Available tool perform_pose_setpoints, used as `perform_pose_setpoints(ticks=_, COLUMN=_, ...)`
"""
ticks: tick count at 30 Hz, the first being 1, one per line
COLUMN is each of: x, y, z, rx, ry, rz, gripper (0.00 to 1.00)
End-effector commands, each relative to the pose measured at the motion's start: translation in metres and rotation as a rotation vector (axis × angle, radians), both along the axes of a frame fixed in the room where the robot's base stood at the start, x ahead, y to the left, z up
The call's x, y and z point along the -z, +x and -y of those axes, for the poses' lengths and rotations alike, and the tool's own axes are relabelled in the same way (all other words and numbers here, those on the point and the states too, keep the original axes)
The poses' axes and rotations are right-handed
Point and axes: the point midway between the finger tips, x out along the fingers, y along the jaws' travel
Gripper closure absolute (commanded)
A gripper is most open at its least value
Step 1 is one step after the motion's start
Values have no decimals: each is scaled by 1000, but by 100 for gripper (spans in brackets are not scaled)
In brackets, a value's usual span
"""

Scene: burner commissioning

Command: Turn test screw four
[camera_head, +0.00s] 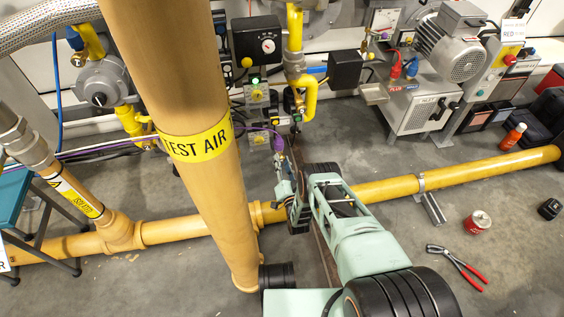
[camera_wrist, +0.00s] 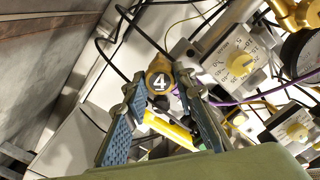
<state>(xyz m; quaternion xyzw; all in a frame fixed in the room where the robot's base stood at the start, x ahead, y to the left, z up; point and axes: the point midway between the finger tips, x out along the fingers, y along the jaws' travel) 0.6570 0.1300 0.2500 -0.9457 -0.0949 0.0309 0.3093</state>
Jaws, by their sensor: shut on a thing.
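Test screw four is a round brass-coloured head with a white 4 on a dark face (camera_wrist: 160,80), at the upper middle of the wrist view. My gripper (camera_wrist: 161,86) has its two blue-grey ridged fingers on either side of this head, with the tips closed on it. In the head view my gripper (camera_head: 281,168) reaches in beside the yellow pipework, and the screw is too small to make out there. A yellow piece (camera_wrist: 172,129) shows between the fingers, below the head; I cannot tell what it is.
Dial boxes (camera_wrist: 238,62) and dark cables lie close to the fingers. A thick TEST AIR pipe (camera_head: 185,110) stands left of my arm. A yellow floor pipe (camera_head: 385,188) runs beneath it. Red-handled pliers (camera_head: 457,266) and a red can (camera_head: 478,221) lie on the floor at right.

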Motion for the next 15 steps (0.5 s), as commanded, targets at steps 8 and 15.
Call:
perform_pose_setpoints(ticks=8, x=0, y=1, z=-1, rx=-1, ry=-1, rz=1, gripper=65)
perform_pose_setpoints(ticks=15, x=0, y=0, z=0, rx=0, ry=-1, rz=0, gripper=57)
